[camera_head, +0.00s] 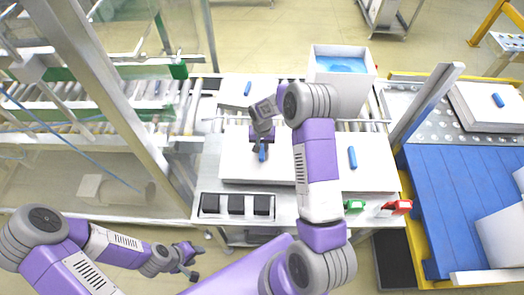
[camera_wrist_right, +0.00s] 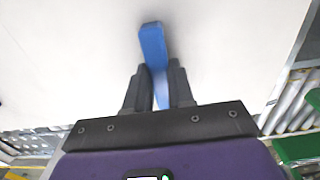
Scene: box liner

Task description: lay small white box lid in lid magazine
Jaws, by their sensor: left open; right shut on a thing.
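My right gripper (camera_head: 262,148) is shut on the blue handle (camera_wrist_right: 152,45) of a flat white lid (camera_head: 236,168). The lid fills most of the right wrist view (camera_wrist_right: 80,60). In the head view it is over the middle of the white worktable; I cannot tell whether it is lifted or resting. A second white lid with a blue handle (camera_head: 352,158) lies to its right, partly hidden by my right arm. Another white panel with a blue handle (camera_head: 247,89) lies behind. My left gripper (camera_head: 188,262) is open and empty, low at the left. I cannot tell which thing is the lid magazine.
A white box with a blue liner (camera_head: 343,66) stands behind my right arm. White panels with a blue handle (camera_head: 500,101) lie at the far right by a blue slatted surface (camera_head: 440,190). Black blocks (camera_head: 236,205) and red and green items (camera_head: 397,207) line the front edge.

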